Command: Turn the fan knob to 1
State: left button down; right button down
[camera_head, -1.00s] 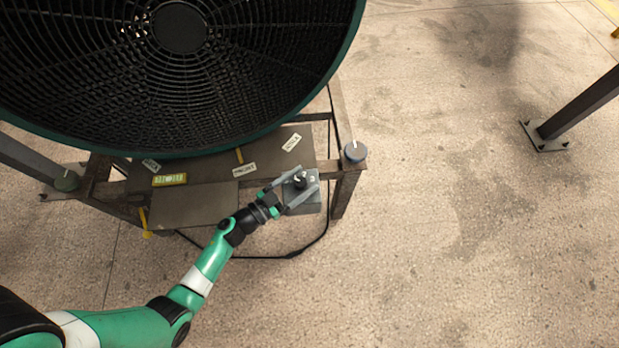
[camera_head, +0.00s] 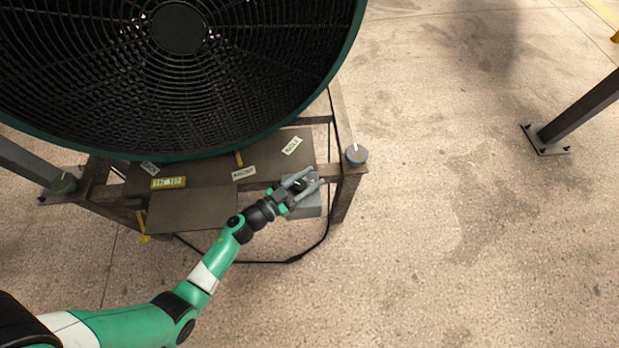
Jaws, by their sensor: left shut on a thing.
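The large black fan (camera_head: 180,90) with a dark green rim fills the upper left. A grey control box (camera_head: 304,209) sits at the front right of its metal stand. The small dark fan knob (camera_head: 301,185) is on top of the box, partly hidden between the fingers. My left gripper (camera_head: 305,183) reaches over the box from the lower left, its two fingers on either side of the knob and shut on it. The dial marks are covered, so I cannot read the setting. My right gripper is not in view.
A black cable (camera_head: 297,258) runs on the floor below the box. A dark post (camera_head: 580,108) stands at the right. The floor between is clear.

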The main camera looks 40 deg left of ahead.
pick_arm(q)
jog(key=shift+r+m+h+p, duration=0.15)
jog(key=shift+m+h+p, duration=0.15)
jog(key=shift+h+p, duration=0.25)
jog(key=shift+d+m+h+p, duration=0.15)
jog(key=shift+m+h+p, duration=0.45)
jog(key=shift+h, duration=0.25)
jog(key=shift+s+d+m+g+h, duration=0.15)
jog(key=shift+m+g+h, duration=0.5)
jog(key=shift+h, duration=0.35)
jog(key=h, duration=0.1)
jog(key=m+g+h, duration=0.1)
jog(key=m+h, duration=0.1)
jog(key=shift+s+d+f+g+b, duration=0.1)
jog(key=shift+d+f+g+b, duration=0.15)
jog(key=shift+d+b, duration=0.05)
jog(key=shift+s+d+m+g+h+b, duration=0.15)
jog(key=shift+m+g+h+b, duration=0.25)
jog(key=shift+m+g+h, duration=0.25)
jog(key=shift+s+d+m+g+h+b, duration=0.1)
jog(key=shift+m+g+h+b, duration=0.35)
jog(key=shift+m+h, duration=0.25)
jog(key=shift+r, duration=0.1)
